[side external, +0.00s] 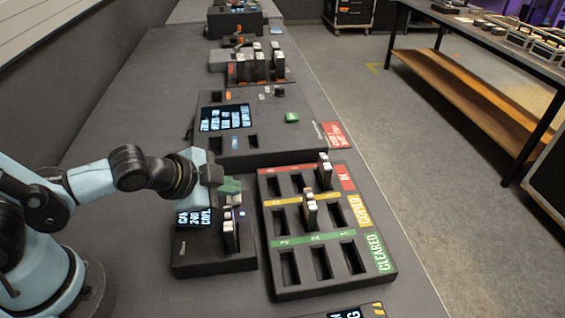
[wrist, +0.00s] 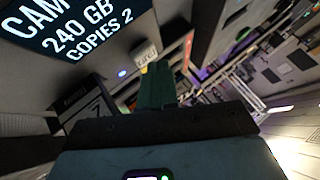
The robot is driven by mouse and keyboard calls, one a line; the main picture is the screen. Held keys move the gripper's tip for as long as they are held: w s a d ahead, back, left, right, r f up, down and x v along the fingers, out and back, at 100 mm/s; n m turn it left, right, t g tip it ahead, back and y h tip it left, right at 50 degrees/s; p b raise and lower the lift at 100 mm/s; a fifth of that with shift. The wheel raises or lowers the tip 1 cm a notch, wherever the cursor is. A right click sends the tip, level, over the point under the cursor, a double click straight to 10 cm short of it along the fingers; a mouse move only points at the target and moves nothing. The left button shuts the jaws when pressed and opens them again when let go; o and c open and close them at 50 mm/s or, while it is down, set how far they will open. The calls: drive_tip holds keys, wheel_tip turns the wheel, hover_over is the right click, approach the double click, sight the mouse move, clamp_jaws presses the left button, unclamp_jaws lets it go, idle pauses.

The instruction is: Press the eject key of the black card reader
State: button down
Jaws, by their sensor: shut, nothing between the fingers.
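The black card reader (side external: 205,258) stands at the near left of the bench. Its screen (wrist: 75,25) reads "240 GB" and "COPIES 2" in the wrist view. A dark card with a pale top (side external: 231,232) stands upright in the reader. A small blue light (wrist: 122,73) glows on the reader. Beside it is a small pale block with faint marks (wrist: 145,54), which may be the eject key; I cannot read it. My gripper (side external: 232,186) is above the reader's far side, with its green fingers (wrist: 157,84) shut and empty. I cannot tell whether the fingertips touch anything.
A black tray (side external: 335,284) with red, yellow and green rows stands right of the reader, with upright cards (side external: 310,212) in some slots. Behind is a console (side external: 270,140) with a screen. Another card rack (side external: 262,75) stands farther back. The bench's right edge is beyond the tray.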

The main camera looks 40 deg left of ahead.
sight(230, 200)
drive_tip(key=shift+f, duration=0.5)
idle(0.4)
drive_tip(key=shift+r, duration=0.95)
drive_tip(key=shift+r, duration=0.1)
drive_tip(key=shift+r, duration=2.4)
